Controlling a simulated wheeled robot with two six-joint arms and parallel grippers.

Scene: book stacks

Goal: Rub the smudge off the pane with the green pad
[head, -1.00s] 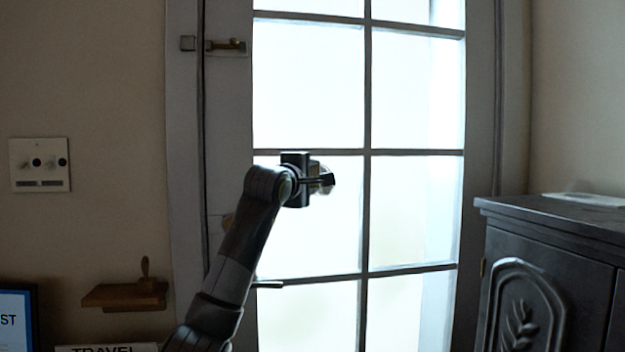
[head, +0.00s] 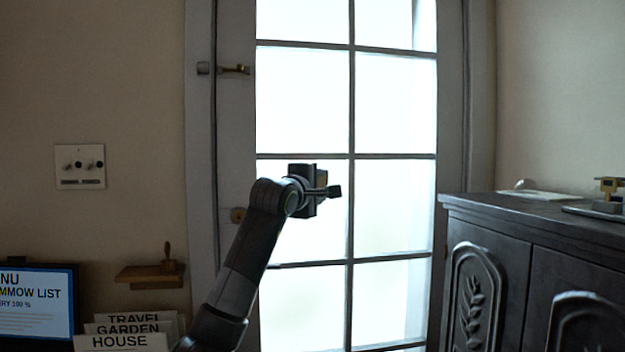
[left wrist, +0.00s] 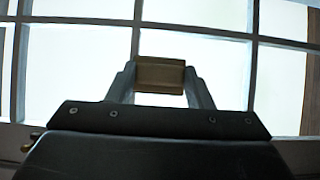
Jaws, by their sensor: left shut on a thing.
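My left gripper (head: 327,191) is held up in front of the glazed door. In the left wrist view its two fingers are closed on a block-shaped pad (left wrist: 160,75), which looks olive-brown against the bright light. The pad is mostly hidden by the gripper in the head view. Behind it are the bright panes (head: 303,98) of the door, split by grey bars. I cannot make out a clear smudge in the glare, and cannot tell whether the pad touches the glass. My right gripper is not in view.
A dark carved cabinet (head: 487,222) stands right of the door. At left are a small wooden shelf (head: 150,275), a wall switch plate (head: 80,167), a screen (head: 38,305) and lettered signs (head: 122,342). A brass latch (head: 235,69) is on the door frame.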

